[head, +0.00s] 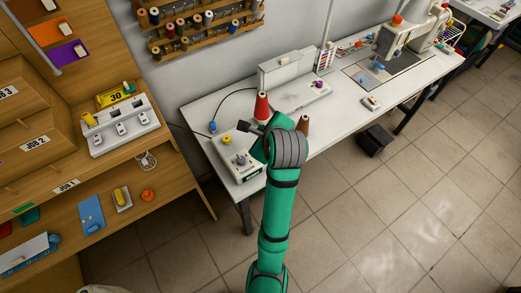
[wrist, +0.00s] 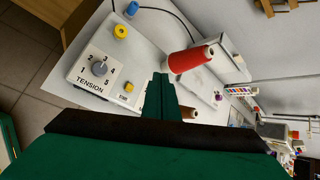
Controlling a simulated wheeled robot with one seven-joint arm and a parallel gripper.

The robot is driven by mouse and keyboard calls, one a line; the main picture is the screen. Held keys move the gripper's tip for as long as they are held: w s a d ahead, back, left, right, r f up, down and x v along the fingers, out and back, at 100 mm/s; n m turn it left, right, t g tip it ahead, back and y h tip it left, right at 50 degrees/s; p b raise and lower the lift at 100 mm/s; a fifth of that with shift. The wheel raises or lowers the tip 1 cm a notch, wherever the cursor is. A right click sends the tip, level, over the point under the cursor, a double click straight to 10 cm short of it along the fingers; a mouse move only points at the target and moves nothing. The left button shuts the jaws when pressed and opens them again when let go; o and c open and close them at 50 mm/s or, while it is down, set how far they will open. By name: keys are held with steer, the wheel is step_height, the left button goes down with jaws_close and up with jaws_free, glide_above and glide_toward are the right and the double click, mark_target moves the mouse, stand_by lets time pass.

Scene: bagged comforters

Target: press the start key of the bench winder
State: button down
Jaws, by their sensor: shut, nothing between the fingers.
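The bench winder (head: 240,165) is a pale box on the near left end of the white table. In the wrist view the winder (wrist: 82,75) has a grey dial marked TENSION (wrist: 100,68). A small yellow key (wrist: 128,87) sits right of the dial, with a label too small to read surely. A round yellow knob (wrist: 120,32) stands at its far end. My gripper (head: 244,126) is over the winder's far right side. In the wrist view my gripper (wrist: 162,78) is shut and empty, its fingertips right of the yellow key; contact cannot be told.
A red thread cone (head: 262,106) stands close beyond my gripper, and a brown cone (head: 303,125) stands to its right. A blue knob (head: 212,126) and a black cable are on the left. A sewing machine (head: 395,40) is farther right. Wooden shelving (head: 180,180) flanks the left.

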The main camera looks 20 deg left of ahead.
stand_by(0.3)
steer(key=shift+f, duration=4.4)
steer(key=shift+f, duration=0.1)
steer(key=shift+f, duration=0.35)
steer(key=shift+f, duration=0.35)
steer(key=shift+r, duration=0.8)
steer(key=shift+r, duration=2.5)
